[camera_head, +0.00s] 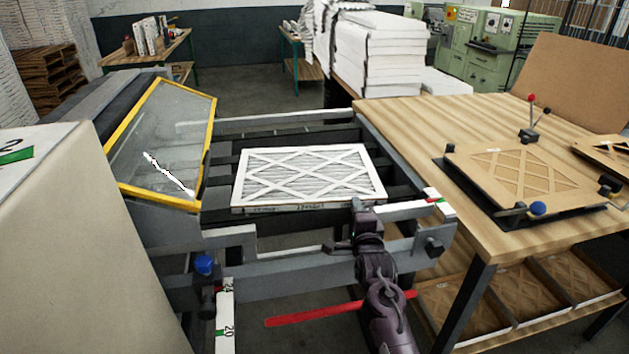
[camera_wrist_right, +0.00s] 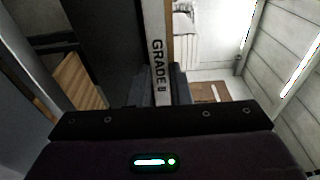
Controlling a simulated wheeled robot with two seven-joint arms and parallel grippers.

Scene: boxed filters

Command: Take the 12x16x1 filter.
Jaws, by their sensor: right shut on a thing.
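The filter (camera_head: 308,176) is a flat white panel with a diamond lattice over pleats. It lies on the dark slatted bed of the machine in the middle of the head view. Print on its front edge is too small to read surely. My right gripper (camera_head: 358,206) reaches in from below and is shut on the filter's near edge, toward the right corner. In the right wrist view the filter's white edge (camera_wrist_right: 158,55), printed "GRADE" and one more mark, runs down between the fingers (camera_wrist_right: 162,92). My left gripper is not in view.
A yellow-framed clear guard (camera_head: 165,140) stands tilted at the left of the bed. Grey rails (camera_head: 285,118) border it. A wooden table (camera_head: 430,120) at right holds a brown lattice frame (camera_head: 525,175) with knobbed clamps. A red bar (camera_head: 310,315) lies below the front rail.

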